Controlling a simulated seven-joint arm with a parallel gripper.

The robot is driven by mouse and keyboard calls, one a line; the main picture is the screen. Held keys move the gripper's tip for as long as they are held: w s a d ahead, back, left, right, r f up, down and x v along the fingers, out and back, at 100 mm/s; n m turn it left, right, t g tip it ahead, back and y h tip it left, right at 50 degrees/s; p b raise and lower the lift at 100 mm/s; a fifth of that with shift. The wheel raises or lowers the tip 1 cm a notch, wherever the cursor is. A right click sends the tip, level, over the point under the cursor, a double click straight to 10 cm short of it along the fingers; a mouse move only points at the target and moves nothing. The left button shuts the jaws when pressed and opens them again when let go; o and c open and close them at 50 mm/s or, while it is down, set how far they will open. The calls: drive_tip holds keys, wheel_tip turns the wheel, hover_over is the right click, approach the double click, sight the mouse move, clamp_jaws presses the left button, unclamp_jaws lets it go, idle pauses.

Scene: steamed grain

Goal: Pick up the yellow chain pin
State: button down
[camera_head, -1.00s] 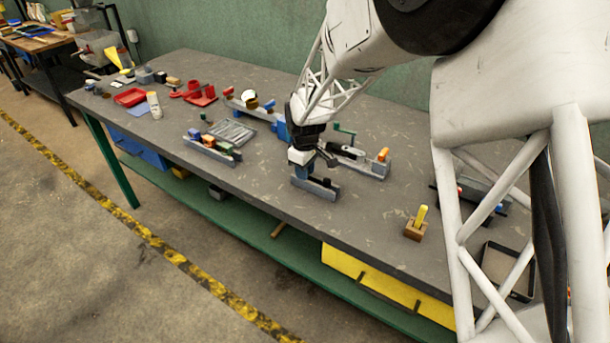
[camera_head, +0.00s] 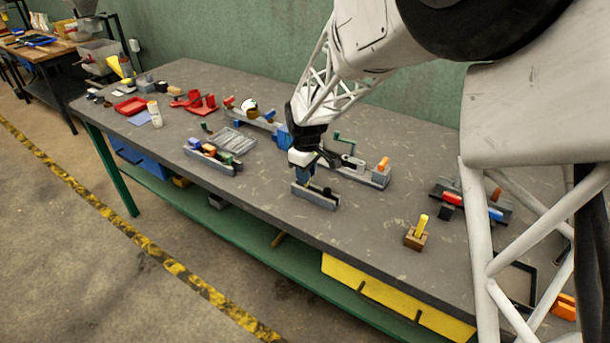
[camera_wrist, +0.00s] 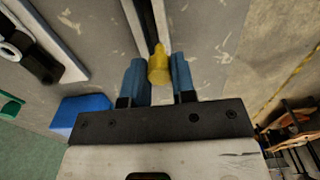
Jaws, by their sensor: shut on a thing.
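The yellow chain pin (camera_wrist: 158,66) shows in the wrist view as a short yellow cylinder with a narrower tip, between my two blue fingers. My gripper (camera_wrist: 159,76) is shut on it. In the head view my gripper (camera_head: 303,178) points down at a grey channel-shaped fixture (camera_head: 314,199) near the table's front edge. The pin is hidden there by the gripper. The wrist view shows the fixture's dark slot (camera_wrist: 148,22) beyond the pin. I cannot tell whether the pin still touches the fixture.
A wooden block (camera_head: 415,239) with a yellow upright piece stands to the right. A grey fixture with an orange block (camera_head: 383,164) lies behind the gripper. A holder with coloured blocks (camera_head: 211,157) stands left. Table surface between the gripper and wooden block is clear.

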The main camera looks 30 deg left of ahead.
drive_tip(key=s+d+r, duration=0.1)
drive_tip(key=s+d, duration=0.9)
drive_tip(key=shift+d+r, duration=0.2)
drive_tip(key=shift+d, duration=0.1)
drive_tip(key=shift+s, duration=0.15)
idle(0.6)
